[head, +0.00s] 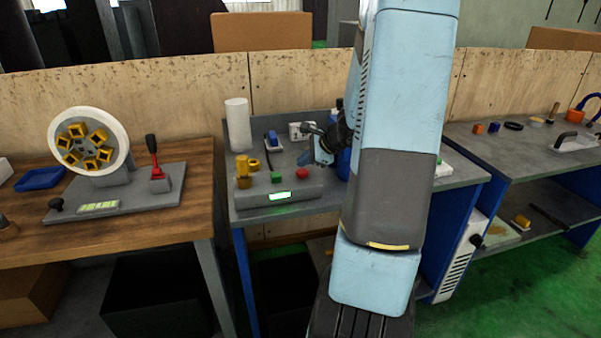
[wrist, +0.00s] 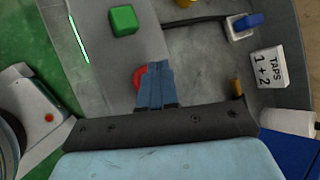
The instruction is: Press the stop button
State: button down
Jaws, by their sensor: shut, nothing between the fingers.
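The red button (head: 302,174) is on the grey control panel (head: 250,196) on the middle bench, to the right of the green button (head: 277,177). In the wrist view the red button (wrist: 139,77) shows partly behind my shut, empty fingers (wrist: 157,72), and the green button (wrist: 123,20) is up and to the left. In the head view my gripper (head: 307,158) is just above and beside the red button. I cannot tell whether the fingertips touch it.
A lit display (head: 279,196) is on the panel front. A yellow part (head: 243,172) stands at its left. A "TAPS 1+2" box (wrist: 269,67) and a blue-handled switch (wrist: 245,24) lie behind. A wooden table with a wheel (head: 90,141) is left.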

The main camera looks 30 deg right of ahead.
aim_at(305, 172)
jog(key=shift+f, duration=0.9)
dwell(1.1)
jog(key=shift+r, duration=0.15)
jog(key=shift+s+r, duration=0.1)
jog(key=shift+r, duration=0.75)
jog(key=shift+r, duration=0.1)
jog(key=shift+r, duration=2.4)
